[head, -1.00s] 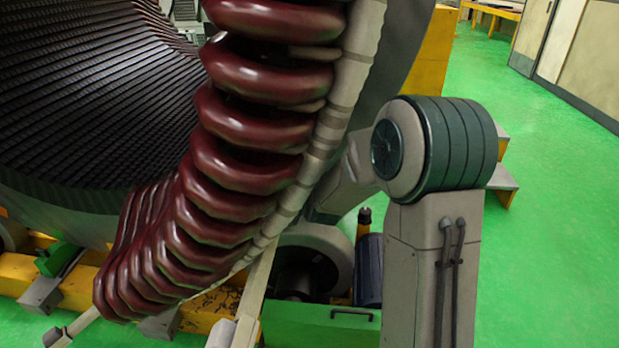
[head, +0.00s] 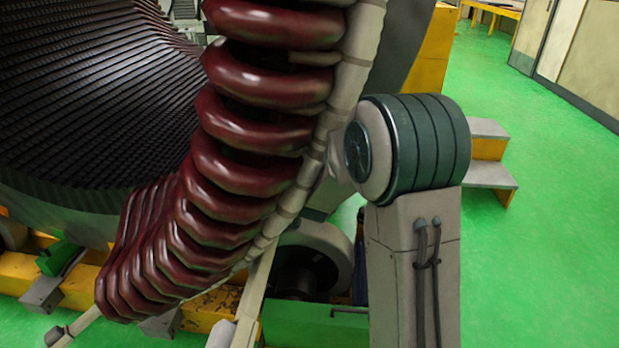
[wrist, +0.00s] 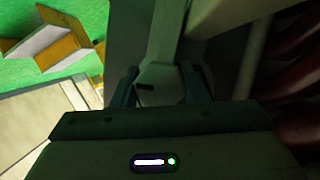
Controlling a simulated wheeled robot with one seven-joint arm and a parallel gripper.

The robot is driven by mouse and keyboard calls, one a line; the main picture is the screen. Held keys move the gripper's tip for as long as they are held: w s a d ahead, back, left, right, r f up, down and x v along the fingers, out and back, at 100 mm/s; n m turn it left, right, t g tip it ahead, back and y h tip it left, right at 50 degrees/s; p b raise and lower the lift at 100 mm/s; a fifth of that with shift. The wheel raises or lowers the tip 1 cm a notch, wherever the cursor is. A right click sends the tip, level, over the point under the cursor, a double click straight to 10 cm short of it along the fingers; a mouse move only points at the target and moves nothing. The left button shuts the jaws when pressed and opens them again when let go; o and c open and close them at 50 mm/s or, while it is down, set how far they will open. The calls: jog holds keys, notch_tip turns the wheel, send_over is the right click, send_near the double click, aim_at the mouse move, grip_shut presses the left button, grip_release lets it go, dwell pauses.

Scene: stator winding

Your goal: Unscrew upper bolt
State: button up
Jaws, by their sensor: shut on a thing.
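In the wrist view my gripper (wrist: 159,72) is shut on a pale grey bolt (wrist: 160,80). The bolt has a faceted head between the two dark fingers, and a straight grey shank or bar runs away from it toward the top of the picture. The scene there is dim, so I cannot tell how far the bolt sits in its seat. In the head view my arm stands at the right, and the gripper and bolt are hidden behind the stator's dark red coils (head: 252,128). The ribbed stator core (head: 80,100) fills the left.
A yellow base (head: 20,275) carries the stator, with a green box (head: 315,325) at the bottom middle. Yellow and grey steps (head: 490,172) stand behind my arm. The green floor (head: 560,240) at the right is clear. In the wrist view, dark red coils (wrist: 295,75) are close at the right.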

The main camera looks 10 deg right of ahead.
jog(key=o, duration=1)
jog(key=shift+c, duration=0.2)
jog(key=v, duration=1.3)
jog(key=shift+s+p, duration=0.35)
jog(key=shift+p, duration=0.1)
jog(key=shift+a+r, duration=0.1)
